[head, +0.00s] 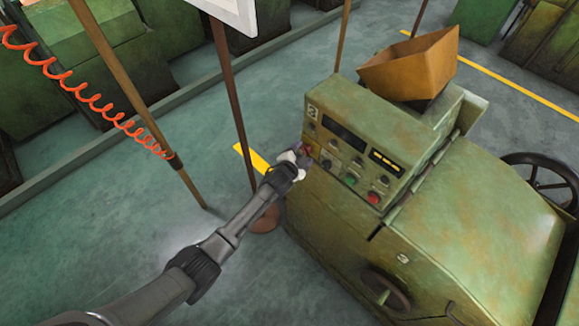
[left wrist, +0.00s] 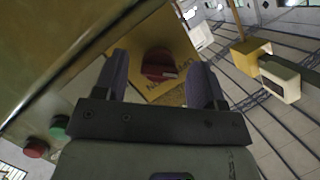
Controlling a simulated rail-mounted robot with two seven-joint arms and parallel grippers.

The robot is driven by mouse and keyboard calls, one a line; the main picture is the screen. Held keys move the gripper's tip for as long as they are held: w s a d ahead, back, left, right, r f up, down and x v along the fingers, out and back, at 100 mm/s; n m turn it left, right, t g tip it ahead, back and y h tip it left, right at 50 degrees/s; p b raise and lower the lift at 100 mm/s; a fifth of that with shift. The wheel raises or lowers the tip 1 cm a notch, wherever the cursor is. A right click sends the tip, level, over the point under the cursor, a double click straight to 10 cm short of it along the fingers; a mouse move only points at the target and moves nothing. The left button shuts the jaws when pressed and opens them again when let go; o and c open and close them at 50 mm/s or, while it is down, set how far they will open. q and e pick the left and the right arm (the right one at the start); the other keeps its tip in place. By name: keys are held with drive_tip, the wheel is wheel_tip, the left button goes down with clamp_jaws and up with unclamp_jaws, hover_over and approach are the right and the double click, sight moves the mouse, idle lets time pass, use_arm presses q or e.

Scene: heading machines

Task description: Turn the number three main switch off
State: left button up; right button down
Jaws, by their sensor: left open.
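The machine marked 3 (head: 345,215) is a worn green cabinet with a sloped control panel. The main switch is a red rotary knob (left wrist: 158,63) on a yellow plate (left wrist: 147,92), seen in the left wrist view. My left gripper (head: 303,153) reaches the left end of the panel in the head view and hides most of the switch there. In the left wrist view the left gripper (left wrist: 160,68) is open, with one dark finger on each side of the knob. I cannot tell whether the fingers touch it. My right gripper is not in view.
Green (head: 349,181) and red (head: 373,198) push buttons sit on the panel right of the gripper. A brown post (head: 233,100) on a round base stands behind my left arm. A handwheel (head: 385,289) sticks out below the panel. Open floor (head: 120,235) lies to the left.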

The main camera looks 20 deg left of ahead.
use_arm(q)
drive_tip(key=v, duration=1.2)
drive_tip(key=shift+s, duration=0.2)
drive_tip(key=shift+a, duration=0.1)
